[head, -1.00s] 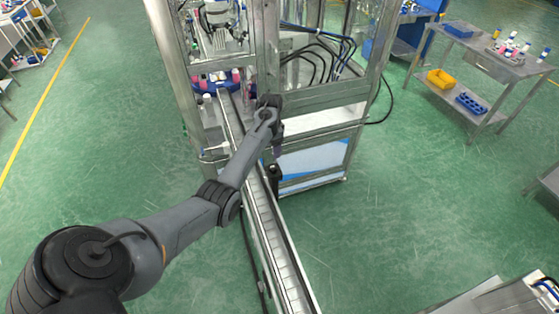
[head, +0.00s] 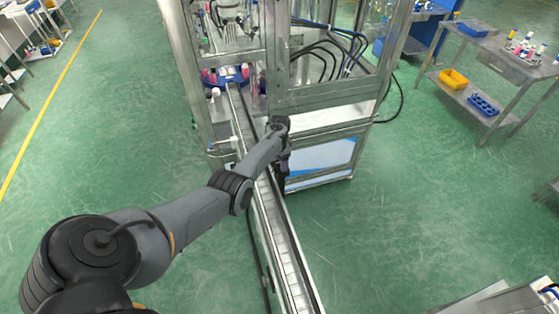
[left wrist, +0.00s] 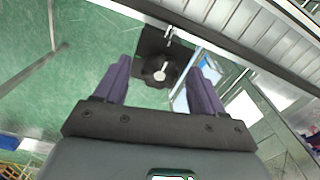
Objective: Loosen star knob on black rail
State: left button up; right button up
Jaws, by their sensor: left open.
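The black star knob (left wrist: 161,71) with a pale metal centre shows in the left wrist view, in front of a black plate (left wrist: 150,43) beside the conveyor. My left gripper (left wrist: 160,67) is open. Its two purple fingers stand apart to the left and right of the knob in that view, with visible gaps; I cannot tell whether their tips reach its depth. In the head view the left gripper (head: 284,162) is at the right side of the conveyor, by a dark fitting (head: 280,186); the knob itself is not distinguishable there. My right gripper is not in view.
The slatted conveyor (head: 275,228) runs from the metal-framed machine (head: 320,97) towards me, close to the gripper. A steel table (head: 495,62) with bottles stands at right. Green floor right of the conveyor is clear.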

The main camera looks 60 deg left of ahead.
pick_arm(q)
jog(key=shift+c, duration=0.3)
jog(key=c, duration=1)
